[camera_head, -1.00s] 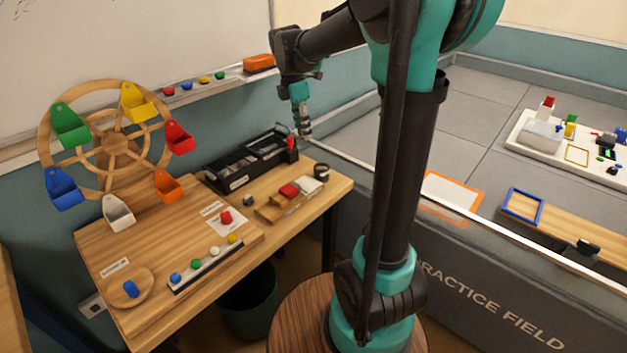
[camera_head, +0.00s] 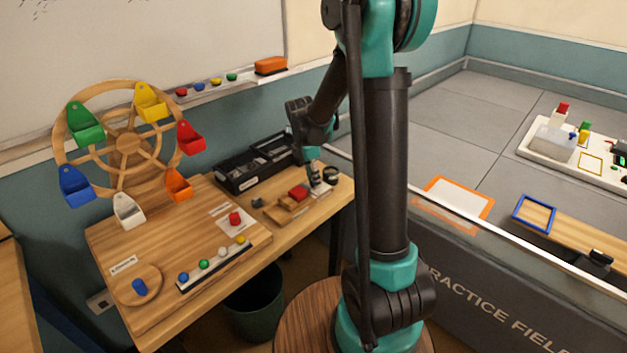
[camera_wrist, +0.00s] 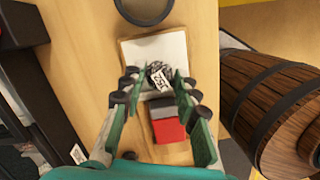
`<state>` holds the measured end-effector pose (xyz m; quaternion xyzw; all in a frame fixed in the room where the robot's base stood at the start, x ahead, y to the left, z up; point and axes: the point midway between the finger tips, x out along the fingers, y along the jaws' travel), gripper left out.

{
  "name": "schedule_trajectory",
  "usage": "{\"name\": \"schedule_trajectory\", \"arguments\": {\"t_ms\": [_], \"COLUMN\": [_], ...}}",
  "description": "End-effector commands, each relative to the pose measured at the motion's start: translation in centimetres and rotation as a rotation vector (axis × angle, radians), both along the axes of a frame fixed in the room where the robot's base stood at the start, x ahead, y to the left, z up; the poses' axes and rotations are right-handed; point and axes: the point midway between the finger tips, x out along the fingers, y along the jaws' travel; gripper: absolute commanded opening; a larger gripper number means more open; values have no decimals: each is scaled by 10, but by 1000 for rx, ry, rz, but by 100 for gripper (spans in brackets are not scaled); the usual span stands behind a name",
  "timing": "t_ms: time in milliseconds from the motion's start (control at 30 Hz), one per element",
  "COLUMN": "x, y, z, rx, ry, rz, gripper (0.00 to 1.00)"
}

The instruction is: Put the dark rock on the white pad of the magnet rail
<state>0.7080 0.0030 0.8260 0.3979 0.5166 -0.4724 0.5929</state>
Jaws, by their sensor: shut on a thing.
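My gripper (camera_wrist: 158,88) is shut on the dark rock (camera_wrist: 155,68), a small dark, mottled lump with a white label, seen between the fingertips in the wrist view. The rock is above the white pad (camera_wrist: 170,46) at the end of the magnet rail; I cannot tell whether it touches the pad. Next to the pad on the rail are a grey block (camera_wrist: 164,106) and a red block (camera_wrist: 169,131). In the head view my gripper (camera_head: 314,178) is low over the pad end of the wooden rail (camera_head: 285,215), and the rock cannot be made out.
A round dark-rimmed dish (camera_wrist: 145,8) stands just beyond the pad. A black organiser tray (camera_head: 238,180) lies behind the rail. A small dark piece (camera_head: 257,203) lies left of the rail. A wooden board (camera_head: 190,222) with coloured knobs and a bucket wheel (camera_head: 127,148) stand further left.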

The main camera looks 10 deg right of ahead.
Motion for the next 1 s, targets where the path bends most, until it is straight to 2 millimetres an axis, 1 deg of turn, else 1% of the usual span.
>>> {"name": "schedule_trajectory", "arguments": {"t_ms": [100,433,467,600,633,867,1000], "x": [0,0,0,0,0,0,0], "y": [0,0,0,0,0,0,0], "z": [-7,-9,-9,-9,-9,-9,-3], "rx": [0,0,0,0,0,0,0], "ry": [0,0,0,0,0,0,0], "rz": [0,0,0,0,0,0,0], "gripper": [0,0,33,50,51,51,51]}}
